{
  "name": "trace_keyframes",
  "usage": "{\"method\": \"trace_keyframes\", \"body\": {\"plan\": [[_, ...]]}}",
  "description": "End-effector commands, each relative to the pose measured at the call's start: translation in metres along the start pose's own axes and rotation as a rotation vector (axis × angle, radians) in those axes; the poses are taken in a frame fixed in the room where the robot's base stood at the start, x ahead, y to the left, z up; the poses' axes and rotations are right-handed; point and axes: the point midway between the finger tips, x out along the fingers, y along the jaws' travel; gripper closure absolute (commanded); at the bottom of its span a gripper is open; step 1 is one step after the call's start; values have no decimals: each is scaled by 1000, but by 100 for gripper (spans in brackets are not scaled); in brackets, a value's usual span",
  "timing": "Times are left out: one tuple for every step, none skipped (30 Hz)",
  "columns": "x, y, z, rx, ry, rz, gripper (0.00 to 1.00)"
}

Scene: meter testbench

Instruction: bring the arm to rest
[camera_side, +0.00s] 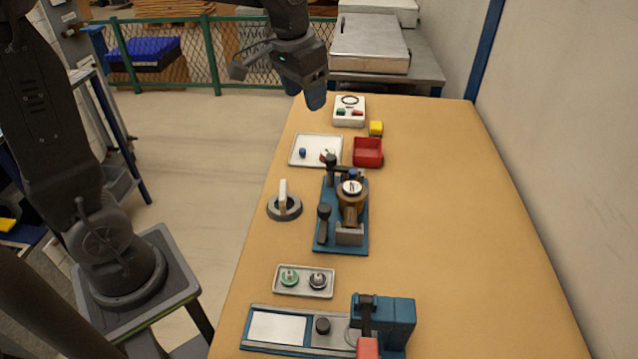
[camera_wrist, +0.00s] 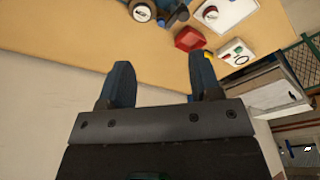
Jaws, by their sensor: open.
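My gripper (camera_side: 305,98) hangs in the air near the far left edge of the table, above table height and apart from everything on it. In the wrist view my gripper (camera_wrist: 163,85) shows two blue fingers spread wide with nothing between them. The wooden table (camera_side: 430,210) lies to the right of my arm's base. In the wrist view the table's edge (camera_wrist: 85,62) runs behind the fingertips.
A white tray (camera_side: 296,158), a red bin (camera_side: 368,159), a white box with buttons (camera_side: 349,118) and a yellow block (camera_side: 376,128) stand at the far end. A blue fixture (camera_side: 328,240) holds a meter. A tray (camera_side: 303,292) and a blue press (camera_side: 395,318) are nearer. The table's right side is clear.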

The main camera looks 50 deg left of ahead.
Motion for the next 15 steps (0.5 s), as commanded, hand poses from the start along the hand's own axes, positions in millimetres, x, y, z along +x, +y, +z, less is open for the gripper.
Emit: {"method": "trace_keyframes", "body": {"plan": [[-12, 7, 19, 0, 34, -1, 42], [-17, 10, 29, 0, 51, -2, 42], [-22, 15, 42, 0, 72, -1, 42], [-26, 18, 53, -1, 90, -1, 42], [-29, 20, 63, -3, 106, -1, 42], [-32, 24, 77, -4, 127, 0, 42], [-34, 27, 88, -4, 144, 1, 42], [-35, 30, 98, -5, 161, 3, 42], [-35, 32, 111, -7, 181, 5, 42], [-35, 34, 121, -8, 197, 6, 42], [-35, 36, 130, -8, 210, 8, 42], [-34, 38, 140, -9, 228, 10, 42], [-32, 40, 147, -10, 240, 12, 42], [-31, 41, 154, -12, 250, 13, 42], [-29, 42, 161, -13, 262, 15, 42]]}}
